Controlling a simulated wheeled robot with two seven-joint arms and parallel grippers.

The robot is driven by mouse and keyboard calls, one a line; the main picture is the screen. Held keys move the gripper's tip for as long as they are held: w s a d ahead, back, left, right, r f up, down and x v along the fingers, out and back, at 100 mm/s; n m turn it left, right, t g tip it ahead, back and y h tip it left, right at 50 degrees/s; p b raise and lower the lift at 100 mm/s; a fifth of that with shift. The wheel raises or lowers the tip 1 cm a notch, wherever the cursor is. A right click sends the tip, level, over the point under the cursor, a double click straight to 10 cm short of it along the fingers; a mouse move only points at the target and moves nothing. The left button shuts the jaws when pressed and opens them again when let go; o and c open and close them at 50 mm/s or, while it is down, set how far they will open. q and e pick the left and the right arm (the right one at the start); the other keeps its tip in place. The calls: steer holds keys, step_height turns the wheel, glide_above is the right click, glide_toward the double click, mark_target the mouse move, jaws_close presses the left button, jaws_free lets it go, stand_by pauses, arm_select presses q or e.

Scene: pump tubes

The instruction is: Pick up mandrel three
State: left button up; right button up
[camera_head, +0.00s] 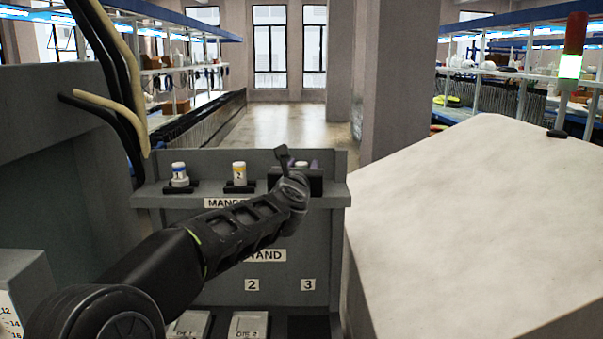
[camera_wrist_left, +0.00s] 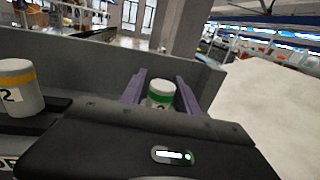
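Mandrel three (camera_wrist_left: 160,95), a white cylinder with a green band near its top, stands upright on the right in the left wrist view. My left gripper (camera_wrist_left: 160,84) is open, with one purple finger on each side of it and a visible gap to each. The lower part of the mandrel is hidden by the gripper body. In the head view my left gripper (camera_head: 300,165) is at the right end of the shelf and mostly covers this mandrel. My right gripper is not in view.
Mandrel two (camera_head: 239,173), with an orange band, and mandrel one (camera_head: 179,174), with a blue band, stand on the grey shelf (camera_head: 220,196) to the left. A large pale block (camera_head: 470,230) is close on the right. A grey panel rises behind the mandrels.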

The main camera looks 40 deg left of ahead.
arm_select(q)
steer(key=shift+w+a, duration=0.1)
steer(key=shift+w, duration=0.05)
steer(key=shift+c, duration=0.4)
jaws_close()
steer(key=shift+r, duration=0.1)
stand_by(1.2)
